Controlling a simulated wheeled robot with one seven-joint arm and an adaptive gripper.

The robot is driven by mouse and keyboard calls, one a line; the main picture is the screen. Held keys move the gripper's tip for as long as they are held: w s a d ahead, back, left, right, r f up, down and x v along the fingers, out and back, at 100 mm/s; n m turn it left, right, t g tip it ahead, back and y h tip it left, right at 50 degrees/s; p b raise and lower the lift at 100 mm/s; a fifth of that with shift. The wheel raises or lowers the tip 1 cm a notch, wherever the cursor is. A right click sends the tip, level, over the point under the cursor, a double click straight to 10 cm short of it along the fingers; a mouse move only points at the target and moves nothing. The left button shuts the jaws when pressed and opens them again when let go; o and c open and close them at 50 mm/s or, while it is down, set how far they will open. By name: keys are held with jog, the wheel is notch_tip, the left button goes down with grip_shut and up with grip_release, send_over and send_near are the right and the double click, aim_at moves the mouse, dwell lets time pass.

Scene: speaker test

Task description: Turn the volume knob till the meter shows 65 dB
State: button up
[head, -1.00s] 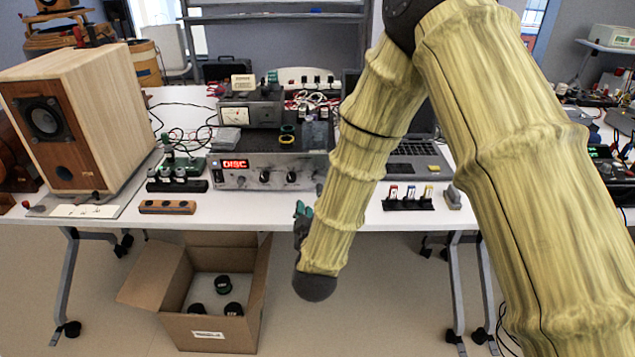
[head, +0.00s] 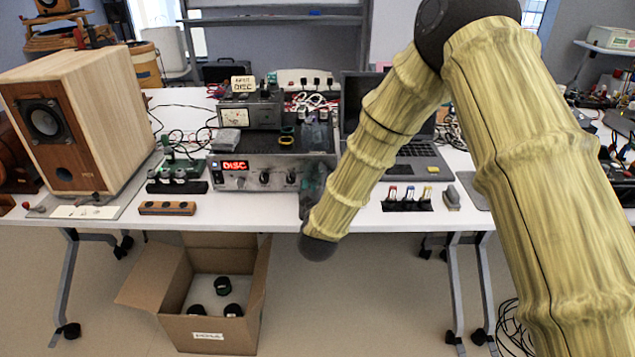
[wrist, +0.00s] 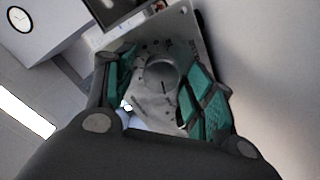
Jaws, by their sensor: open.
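The amplifier (head: 215,178) stands at the table's front edge with a red lit display reading DISC. Two dark knobs show on its front in the head view; my gripper (head: 313,188) covers its right end. In the wrist view a round grey knob (wrist: 162,73) with marks around it sits on a grey panel (wrist: 188,36). My gripper (wrist: 157,88) is open, its teal-padded fingers on either side of this knob; I cannot tell whether they touch it. A meter with a pale dial (head: 235,116) stands behind the amplifier; its reading is too small to make out.
A wooden speaker (head: 110,110) stands at the left. A laptop (head: 412,165) and a row of small coloured-top parts (head: 408,196) are to the right. An open cardboard box (head: 215,325) with dark round pieces is on the floor below.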

jog(key=shift+c, duration=0.2)
jog(key=c, duration=1)
jog(key=shift+o, duration=0.2)
jog(key=shift+m, duration=0.7)
jog(key=o, duration=1)
jog(key=s, duration=1.2)
